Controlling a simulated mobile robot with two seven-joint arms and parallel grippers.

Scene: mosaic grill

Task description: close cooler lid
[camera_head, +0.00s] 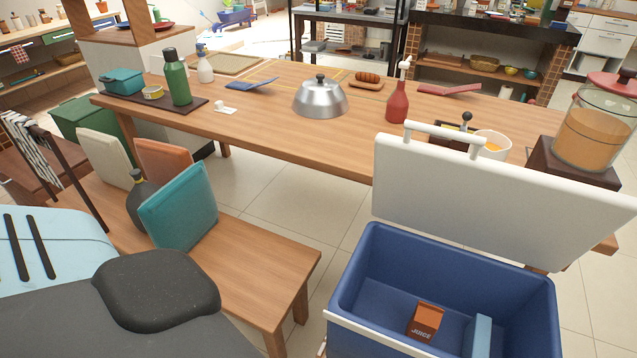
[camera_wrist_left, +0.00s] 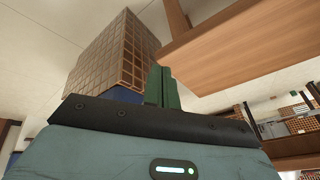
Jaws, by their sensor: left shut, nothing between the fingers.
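The blue cooler (camera_head: 350,285) stands at the lower right of the head view, beside the table. Its white lid (camera_head: 480,190) is open and stands raised at the cooler's far side, with a white handle (camera_head: 445,137) along its top edge. Inside lie an orange juice carton (camera_head: 425,320) and a light blue block (camera_head: 481,335). My left gripper shows only in the wrist view, where its green fingers (camera_wrist_left: 161,87) are shut with nothing between them, apart from the cooler lid. My right gripper is in neither view.
A long wooden table (camera_head: 280,130) behind the lid carries a metal dome (camera_head: 320,97), a red bottle (camera_head: 397,100) and a drink dispenser (camera_head: 595,125). A wooden bench (camera_head: 255,255) with cushions stands at left. Tiled floor (camera_head: 325,225) lies clear between bench and cooler.

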